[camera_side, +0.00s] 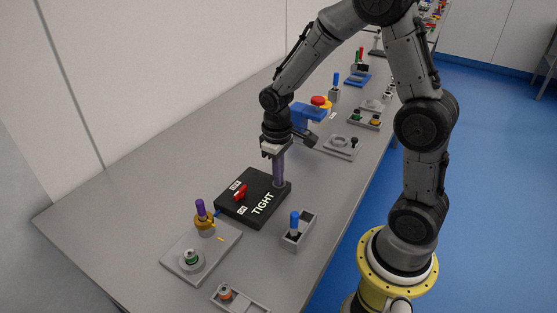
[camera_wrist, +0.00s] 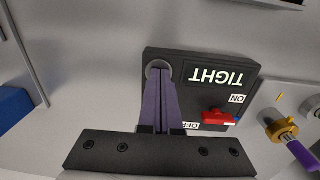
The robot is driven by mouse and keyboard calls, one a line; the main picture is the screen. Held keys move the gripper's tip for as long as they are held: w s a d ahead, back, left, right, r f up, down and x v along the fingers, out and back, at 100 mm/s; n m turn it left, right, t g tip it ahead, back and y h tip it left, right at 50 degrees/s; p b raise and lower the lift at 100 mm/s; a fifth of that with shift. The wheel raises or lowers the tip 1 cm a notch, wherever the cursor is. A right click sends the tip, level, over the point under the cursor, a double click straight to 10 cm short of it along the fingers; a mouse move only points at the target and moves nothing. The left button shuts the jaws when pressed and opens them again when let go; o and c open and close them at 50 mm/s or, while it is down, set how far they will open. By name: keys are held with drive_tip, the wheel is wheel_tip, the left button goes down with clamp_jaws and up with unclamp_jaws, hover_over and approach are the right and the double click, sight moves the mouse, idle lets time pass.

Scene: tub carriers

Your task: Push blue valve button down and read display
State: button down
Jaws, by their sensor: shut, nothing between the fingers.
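A black box (camera_side: 238,213) lies on the grey table. It bears a display reading "TIGHT" (camera_side: 262,203) in white letters, which is upside down in the wrist view (camera_wrist: 217,76). A red switch (camera_side: 240,192) with ON and OFF labels sits on the box; it also shows in the wrist view (camera_wrist: 219,117). My gripper (camera_side: 279,185) is shut and empty, its purple fingers pointing down. In the wrist view its fingertips (camera_wrist: 160,74) are at a round grey ring at the box's corner. No blue button shows there; the fingertips cover the ring's middle.
A small tray with a blue handle (camera_side: 294,222) is close in front. A blue fixture with a red button (camera_side: 318,101) and several other devices stand farther back.

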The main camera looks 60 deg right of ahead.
wheel_tip(320, 180, up, 14)
drive_tip(key=shift+a, duration=0.2)
drive_tip(key=shift+w, duration=0.1)
idle(0.7)
drive_tip(key=s+a+r+t, duration=0.1)
drive_tip(key=s+a+t, duration=0.1)
drive_tip(key=s, duration=0.6)
drive_tip(key=s+a+r+t, duration=0.2)
drive_tip(key=s+a+t, duration=0.1)
drive_tip(key=s, duration=0.5)
drive_tip(key=shift+s+t, duration=0.2)
drive_tip(key=shift+t, duration=0.1)
idle(0.3)
idle(1.4)
